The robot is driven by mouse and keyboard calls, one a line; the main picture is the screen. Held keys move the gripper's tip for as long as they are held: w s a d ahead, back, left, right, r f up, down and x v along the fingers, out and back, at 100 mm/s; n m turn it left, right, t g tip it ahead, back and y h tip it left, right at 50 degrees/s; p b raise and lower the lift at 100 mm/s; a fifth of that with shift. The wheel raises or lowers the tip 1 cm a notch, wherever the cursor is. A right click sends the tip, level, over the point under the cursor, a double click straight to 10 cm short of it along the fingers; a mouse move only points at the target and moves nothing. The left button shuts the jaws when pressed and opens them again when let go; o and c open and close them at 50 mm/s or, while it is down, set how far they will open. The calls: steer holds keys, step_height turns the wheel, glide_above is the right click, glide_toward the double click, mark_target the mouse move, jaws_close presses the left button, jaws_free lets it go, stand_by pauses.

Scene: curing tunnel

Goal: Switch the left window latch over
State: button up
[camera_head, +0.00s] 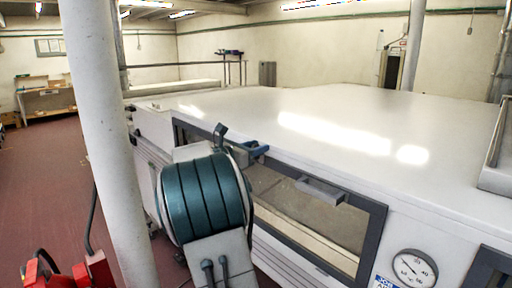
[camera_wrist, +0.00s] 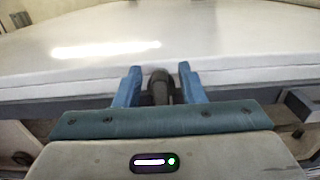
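In the wrist view, a dark grey upright knob, which looks like the left window latch (camera_wrist: 160,87), stands between the two blue fingers of my gripper (camera_wrist: 160,82). A small gap shows on each side of it, so the fingers are open around it and seem not to touch it. In the head view my gripper (camera_head: 237,142) is at the upper edge of the dark-framed window (camera_head: 376,226). My arm hides the window's left part, and I cannot make out the latch clearly there.
The white tunnel top (camera_head: 330,120) spreads behind the window and is clear. A grey handle (camera_head: 320,190) juts from the window's upper edge, right of my gripper. A round gauge (camera_head: 414,268) sits lower right. A white pillar (camera_head: 105,130) stands left of my arm, near red equipment (camera_head: 85,272).

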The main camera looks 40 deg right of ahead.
jaws_close()
